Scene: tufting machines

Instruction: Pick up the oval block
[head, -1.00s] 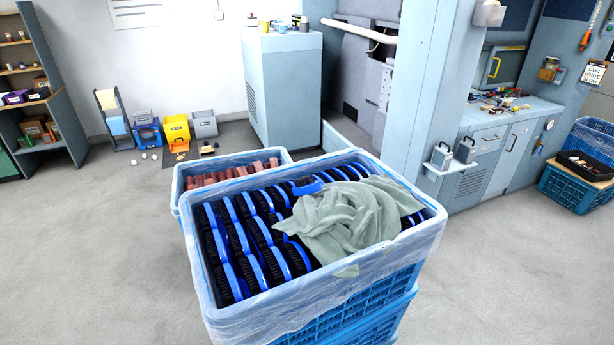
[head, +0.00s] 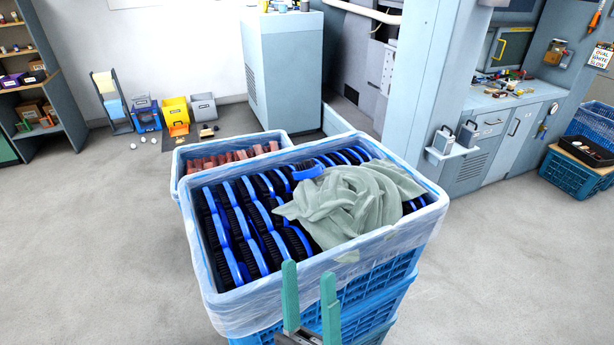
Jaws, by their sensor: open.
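No thing in the head view can be clearly told as the oval block. A large blue crate (head: 215,303), lined with clear plastic, holds rows of blue-backed pieces (head: 236,221) with black bristles. One blue piece (head: 307,172) lies loose on top of the rows, beside a crumpled grey-green cloth (head: 345,205). The cloth covers part of the right side, so what is under it is hidden. My gripper (head: 309,269), with two green fingers, is open and empty at the bottom of the view, in front of the crate's near side.
A second lined crate (head: 283,137) with reddish blocks (head: 228,158) stands behind. Small bins (head: 175,112) stand by the wall, with small items on the floor. A workbench (head: 500,103) with loose parts is at the right. The floor left of the crates is clear.

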